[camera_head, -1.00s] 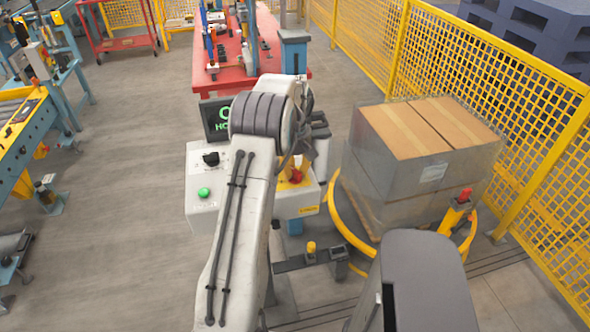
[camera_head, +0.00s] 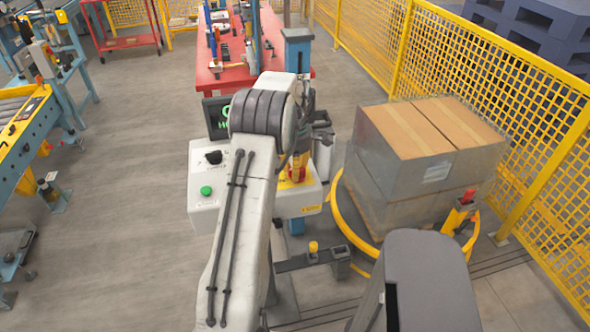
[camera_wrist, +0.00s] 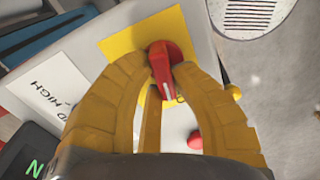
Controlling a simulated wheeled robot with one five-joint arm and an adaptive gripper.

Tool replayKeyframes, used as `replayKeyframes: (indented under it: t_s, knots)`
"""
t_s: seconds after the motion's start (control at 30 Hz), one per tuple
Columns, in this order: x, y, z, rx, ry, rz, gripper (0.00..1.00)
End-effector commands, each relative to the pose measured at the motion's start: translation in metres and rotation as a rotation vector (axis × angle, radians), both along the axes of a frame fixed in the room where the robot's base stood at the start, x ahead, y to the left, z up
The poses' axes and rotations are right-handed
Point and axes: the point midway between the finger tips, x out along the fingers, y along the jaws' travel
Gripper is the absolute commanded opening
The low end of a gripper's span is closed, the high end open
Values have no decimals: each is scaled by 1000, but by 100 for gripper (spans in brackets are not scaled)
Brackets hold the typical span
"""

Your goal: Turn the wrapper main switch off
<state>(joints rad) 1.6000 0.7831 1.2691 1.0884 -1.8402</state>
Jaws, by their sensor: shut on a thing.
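The main switch is a red rotary handle (camera_wrist: 166,70) on a yellow square plate (camera_wrist: 120,48) on the light control box. A white mark on the handle points down in the wrist view. My gripper (camera_wrist: 166,82) is shut on the handle, with a yellow finger on each side of it. In the head view my gripper (camera_head: 299,165) stands over the yellow plate (camera_head: 286,185), at the right part of the control box (camera_head: 204,214). It mostly hides the handle there.
The box also has a black knob (camera_head: 214,157), a green button (camera_head: 206,191) and a dark display (camera_head: 216,118). A wrapped carton stack (camera_head: 410,180) stands at right, inside a yellow ring (camera_head: 345,228), near a yellow mesh fence (camera_head: 480,90). Floor at left is open.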

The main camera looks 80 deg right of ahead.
Motion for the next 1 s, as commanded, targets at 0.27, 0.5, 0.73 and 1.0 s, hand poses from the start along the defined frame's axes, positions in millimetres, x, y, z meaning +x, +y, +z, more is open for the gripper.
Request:
replayKeyframes:
  t_s: [0.27,0.5,0.73,1.0]
  knots:
    - [0,2,-2,5,-1,119,0]
    - [0,3,-2,5,-1,157,0]
    - [0,3,-2,6,0,162,0]
    - [0,3,-2,6,0,161,30]
